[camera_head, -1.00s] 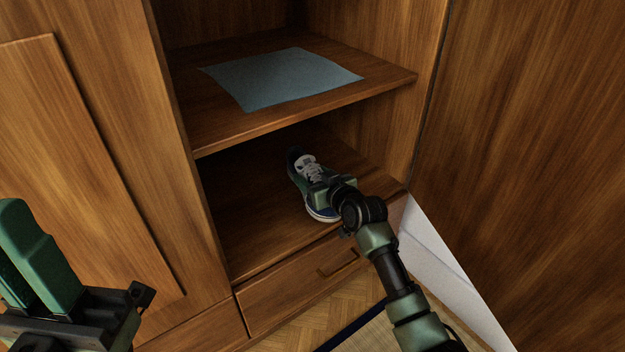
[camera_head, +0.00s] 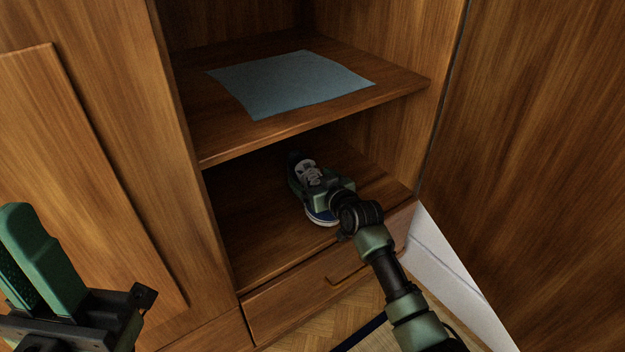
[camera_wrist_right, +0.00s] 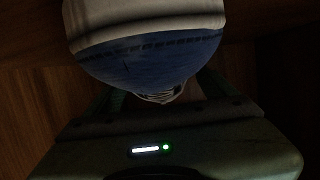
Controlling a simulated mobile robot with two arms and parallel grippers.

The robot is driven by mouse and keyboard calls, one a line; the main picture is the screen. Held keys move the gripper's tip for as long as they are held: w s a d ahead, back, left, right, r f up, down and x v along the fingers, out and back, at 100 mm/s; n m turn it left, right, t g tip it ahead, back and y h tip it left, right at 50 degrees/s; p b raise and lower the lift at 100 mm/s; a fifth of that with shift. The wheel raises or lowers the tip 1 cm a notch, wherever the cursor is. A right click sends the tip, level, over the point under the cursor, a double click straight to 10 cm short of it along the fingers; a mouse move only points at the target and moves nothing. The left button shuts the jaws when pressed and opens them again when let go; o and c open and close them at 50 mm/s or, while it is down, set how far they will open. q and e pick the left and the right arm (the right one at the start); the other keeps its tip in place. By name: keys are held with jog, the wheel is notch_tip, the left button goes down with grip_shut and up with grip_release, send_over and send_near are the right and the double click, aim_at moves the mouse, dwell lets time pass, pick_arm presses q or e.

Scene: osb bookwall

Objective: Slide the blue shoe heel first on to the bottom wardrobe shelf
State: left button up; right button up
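The blue shoe (camera_head: 318,215) lies on the bottom wardrobe shelf (camera_head: 265,245), heel toward the back and blue toe near the front edge. It has a white sole rim and pale laces. My right gripper (camera_head: 322,188) is at the shoe's front half, its fingers on either side of it. In the right wrist view the blue toe (camera_wrist_right: 155,60) and white sole fill the space between the fingers, so the gripper looks shut on the shoe; the contact itself is hidden. My left gripper (camera_head: 25,255) is at the lower left, apart from the shoe, its opening unclear.
The upper shelf (camera_head: 300,128) above holds a blue-grey sheet (camera_head: 290,82). A drawer (camera_head: 330,285) lies under the bottom shelf. A wooden door panel (camera_head: 530,150) stands on the right. The bottom shelf is clear left of the shoe.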

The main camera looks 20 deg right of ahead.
jog(key=shift+f, duration=0.1)
jog(key=p+v, duration=0.3)
jog(key=v, duration=0.4)
jog(key=shift+p, duration=0.35)
jog(key=shift+s+r, duration=0.2)
jog(key=shift+s, duration=0.2)
jog(key=shift+s+d+f, duration=0.1)
